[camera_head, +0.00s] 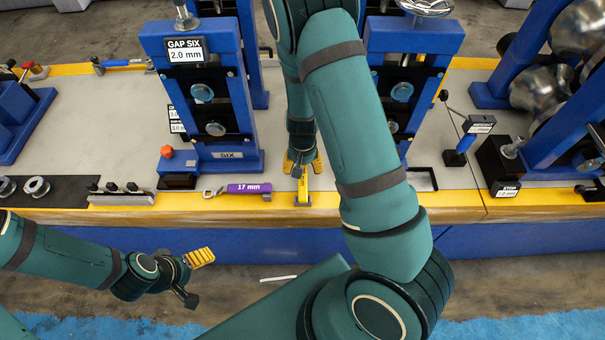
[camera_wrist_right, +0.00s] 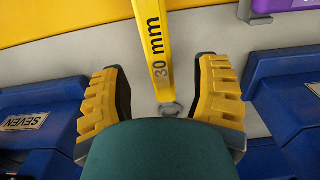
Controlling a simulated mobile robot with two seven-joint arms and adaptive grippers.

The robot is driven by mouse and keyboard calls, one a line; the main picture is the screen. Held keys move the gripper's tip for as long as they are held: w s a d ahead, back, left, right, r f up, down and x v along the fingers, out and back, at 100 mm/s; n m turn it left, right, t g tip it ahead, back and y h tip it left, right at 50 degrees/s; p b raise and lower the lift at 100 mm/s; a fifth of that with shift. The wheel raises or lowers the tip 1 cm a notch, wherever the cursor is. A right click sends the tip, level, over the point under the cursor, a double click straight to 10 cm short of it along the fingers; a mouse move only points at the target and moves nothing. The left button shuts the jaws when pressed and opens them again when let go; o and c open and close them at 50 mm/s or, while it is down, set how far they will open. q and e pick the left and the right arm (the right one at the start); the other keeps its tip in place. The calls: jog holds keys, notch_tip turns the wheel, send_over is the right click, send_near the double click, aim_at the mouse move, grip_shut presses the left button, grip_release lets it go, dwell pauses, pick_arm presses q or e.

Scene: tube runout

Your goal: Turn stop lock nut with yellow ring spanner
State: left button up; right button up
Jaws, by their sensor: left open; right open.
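The yellow ring spanner (camera_head: 302,190), marked 30 mm, lies on the bench's front edge. In the right wrist view the spanner (camera_wrist_right: 162,50) runs between the two fingers of my right gripper (camera_wrist_right: 160,75), with a gap on each side. My right gripper (camera_head: 302,166) is open above the spanner's far end in the head view. A black block labelled STOP (camera_head: 505,189) stands at the right, with a metal stud and nut-like part (camera_head: 512,148) behind it. I cannot tell if that is the lock nut. My left gripper (camera_head: 193,277) is open and empty in front of the bench.
A purple 17 mm spanner (camera_head: 248,188) lies left of the yellow one. Blue roller stands, one labelled SIX (camera_head: 228,156), rise behind. A roller frame (camera_head: 575,125) stands at the right. My right arm hides part of the bench centre.

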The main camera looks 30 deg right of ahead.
notch_tip(320, 180, down, 5)
jog(key=shift+w+r+b, duration=0.1)
jog(key=shift+r+b, duration=0.1)
jog(key=shift+b, duration=0.6)
grip_shut()
